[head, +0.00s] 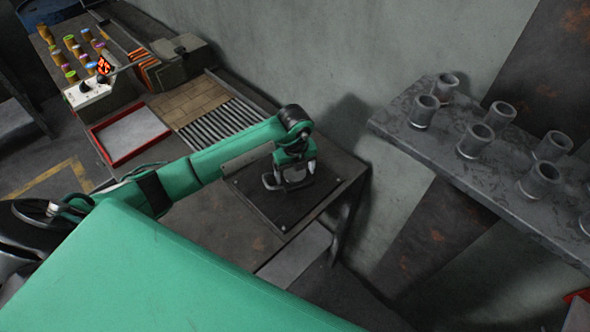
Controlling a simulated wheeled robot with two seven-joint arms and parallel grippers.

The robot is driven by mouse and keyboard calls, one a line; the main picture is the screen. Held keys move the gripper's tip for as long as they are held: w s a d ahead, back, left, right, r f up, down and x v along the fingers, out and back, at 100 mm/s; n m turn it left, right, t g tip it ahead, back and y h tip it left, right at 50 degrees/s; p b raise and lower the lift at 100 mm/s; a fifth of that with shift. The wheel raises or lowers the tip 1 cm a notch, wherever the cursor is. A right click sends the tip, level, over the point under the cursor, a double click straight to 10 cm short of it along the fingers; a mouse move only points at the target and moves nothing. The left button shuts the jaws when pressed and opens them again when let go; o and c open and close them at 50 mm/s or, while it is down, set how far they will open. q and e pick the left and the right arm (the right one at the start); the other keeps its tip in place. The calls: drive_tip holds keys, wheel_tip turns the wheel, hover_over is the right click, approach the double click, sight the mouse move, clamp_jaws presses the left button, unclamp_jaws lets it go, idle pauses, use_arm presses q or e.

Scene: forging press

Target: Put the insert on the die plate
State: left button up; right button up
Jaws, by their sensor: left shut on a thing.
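My left gripper (289,182) is at the end of the green arm, low over the die plate (262,204). It is shut on a small grey insert (294,173), mostly hidden by the fingers and wrist. I cannot tell whether the insert touches the plate. The die plate is a dark, flat square near the right end of the workbench, with a pale strip along its back-left edge. My right gripper is not in view.
Several grey hollow cylinders (476,140) stand on a shelf (408,133) at right. The workbench (215,220) also bears a roller section (222,125), a red-rimmed tray (117,160) and a white control box (88,95). A grey wall stands behind.

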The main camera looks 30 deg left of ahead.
sight(295, 173)
use_arm(q)
drive_tip(key=o, duration=2)
drive_tip(key=shift+c, duration=0.2)
drive_tip(key=shift+r, duration=0.2)
wheel_tip(295, 173, up, 12)
drive_tip(key=b, duration=0.3)
drive_tip(key=shift+b, duration=0.35)
drive_tip(key=shift+f, duration=0.1)
